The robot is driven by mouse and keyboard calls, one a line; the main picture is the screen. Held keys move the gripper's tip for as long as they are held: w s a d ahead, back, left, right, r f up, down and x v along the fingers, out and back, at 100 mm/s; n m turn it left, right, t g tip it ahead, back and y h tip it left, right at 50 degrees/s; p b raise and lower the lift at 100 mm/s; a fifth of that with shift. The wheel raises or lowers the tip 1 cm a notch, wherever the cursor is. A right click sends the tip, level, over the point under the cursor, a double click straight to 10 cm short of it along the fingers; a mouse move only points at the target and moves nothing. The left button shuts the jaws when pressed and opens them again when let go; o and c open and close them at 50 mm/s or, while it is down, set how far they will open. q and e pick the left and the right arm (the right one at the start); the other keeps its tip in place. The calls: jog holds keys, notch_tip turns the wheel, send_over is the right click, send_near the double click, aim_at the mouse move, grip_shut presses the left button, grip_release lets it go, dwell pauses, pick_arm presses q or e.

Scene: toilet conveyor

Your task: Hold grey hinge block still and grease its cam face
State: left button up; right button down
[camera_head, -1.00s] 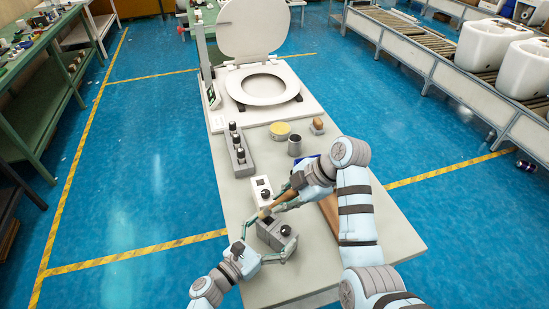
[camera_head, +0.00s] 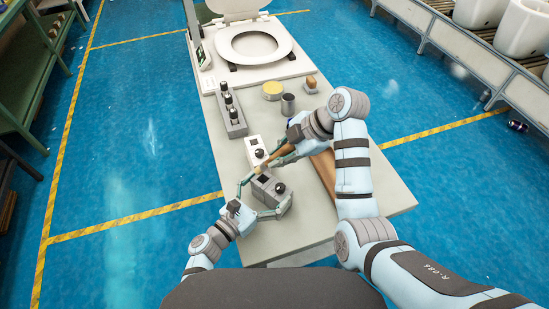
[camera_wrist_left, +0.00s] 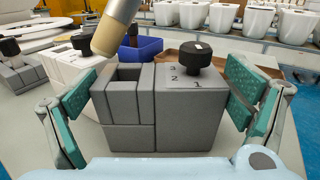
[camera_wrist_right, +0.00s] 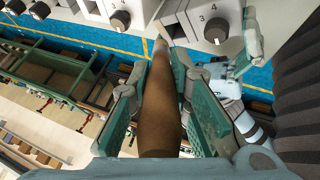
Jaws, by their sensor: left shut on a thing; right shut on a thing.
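The grey hinge block (camera_head: 266,187) sits near the front of the bench, with a black knob and an open slot on its top. It fills the middle of the left wrist view (camera_wrist_left: 190,118). My left gripper (camera_head: 264,199) is shut on it, a green pad at each side. My right gripper (camera_head: 283,154) is shut on a brush with a brown wooden handle (camera_wrist_right: 158,115). The brush's pale end (camera_wrist_left: 107,40) points down over the slotted side of the block in the left wrist view. I cannot tell whether it touches.
Behind the block are a white knobbed block (camera_head: 256,146) and a long grey block with several black knobs (camera_head: 235,125). A yellow tin (camera_head: 272,88), a metal cup (camera_head: 288,106) and a brown tray (camera_head: 324,172) are nearby. A toilet seat (camera_head: 228,43) stands farther back.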

jog(key=shift+f, duration=0.8)
dwell(0.8)
jog(key=shift+w, duration=0.3)
jog(key=shift+s, duration=0.25)
jog(key=shift+w, duration=0.3)
jog(key=shift+s, duration=0.35)
jog(key=shift+a, duration=0.15)
jog(key=shift+w+a+r, duration=0.1)
jog(key=shift+w+a, duration=0.05)
jog(key=shift+w, duration=0.15)
